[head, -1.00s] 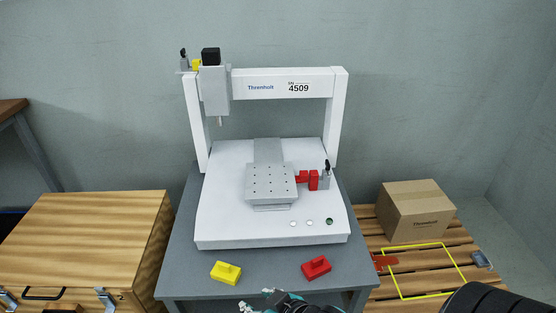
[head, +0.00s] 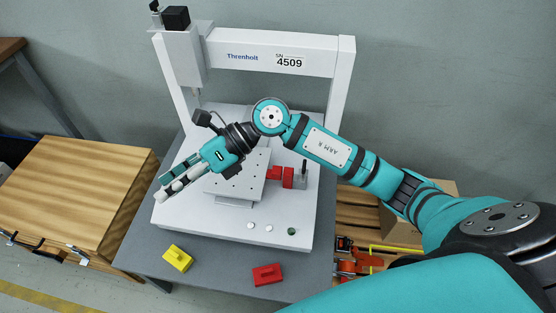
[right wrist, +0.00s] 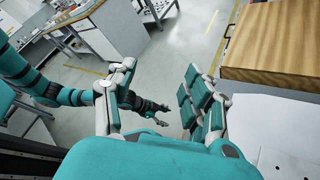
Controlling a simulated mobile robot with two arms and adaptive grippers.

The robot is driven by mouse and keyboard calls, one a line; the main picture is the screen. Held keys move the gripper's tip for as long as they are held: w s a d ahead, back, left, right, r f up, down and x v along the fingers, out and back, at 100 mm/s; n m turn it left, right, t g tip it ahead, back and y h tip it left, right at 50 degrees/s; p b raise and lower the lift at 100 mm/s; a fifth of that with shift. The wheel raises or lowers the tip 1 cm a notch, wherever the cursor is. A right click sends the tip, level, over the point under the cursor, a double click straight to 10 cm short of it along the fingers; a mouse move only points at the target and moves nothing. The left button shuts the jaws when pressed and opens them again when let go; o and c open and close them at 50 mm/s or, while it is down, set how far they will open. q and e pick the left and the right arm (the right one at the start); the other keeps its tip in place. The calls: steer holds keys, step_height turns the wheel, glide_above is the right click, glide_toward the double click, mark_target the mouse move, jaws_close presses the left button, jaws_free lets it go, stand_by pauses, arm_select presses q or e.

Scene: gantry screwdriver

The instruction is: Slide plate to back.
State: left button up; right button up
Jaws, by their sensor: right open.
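The silver plate (head: 228,186), with rows of small holes, sits on the white base (head: 178,213) of the gantry machine. Its far part is hidden behind my right wrist. My right gripper (head: 163,188) is over the left part of the base, left of the plate, with its fingers pointing left and toward the front. It is open and empty; its spread fingers show in the right wrist view (right wrist: 158,78). I cannot tell whether it touches the plate. A red clamp block (head: 287,178) stands at the plate's right side. My left gripper (right wrist: 150,110) shows small in the right wrist view; its opening is unclear.
The gantry's crossbeam (head: 255,52) and uprights stand behind the base. Yellow (head: 177,258) and red (head: 267,274) blocks lie on the table front (head: 215,275). A wooden crate (head: 75,190) stands at left. A pallet and a cardboard box (head: 400,232) are at right, partly behind my arm.

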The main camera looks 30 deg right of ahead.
steer(key=w+d+f+n+h+p, duration=0.15)
steer(key=w+d+f+h, duration=0.25)
steer(key=d+h, duration=0.45)
arm_select(q)
steer(key=s+a+f+g, duration=0.2)
steer(key=s+f, duration=0.3)
steer(key=s, duration=0.2)
arm_select(e)
steer(key=r+h, duration=0.1)
steer(key=h, duration=0.5)
glide_above(277, 169)
steer(key=shift+m, duration=0.45)
step_height(277, 169, down, 15)
steer(key=shift+s+f+b, duration=0.1)
steer(key=shift+f+b, duration=0.05)
steer(key=shift+b, duration=0.35)
arm_select(q)
steer(key=w+r, duration=0.3)
steer(key=r, duration=0.2)
steer(key=shift+w+d, duration=0.2)
steer(key=shift+d, duration=0.15)
arm_select(e)
steer(key=shift+f, duration=0.6)
steer(key=shift+c, duration=0.4)
jaws_close()
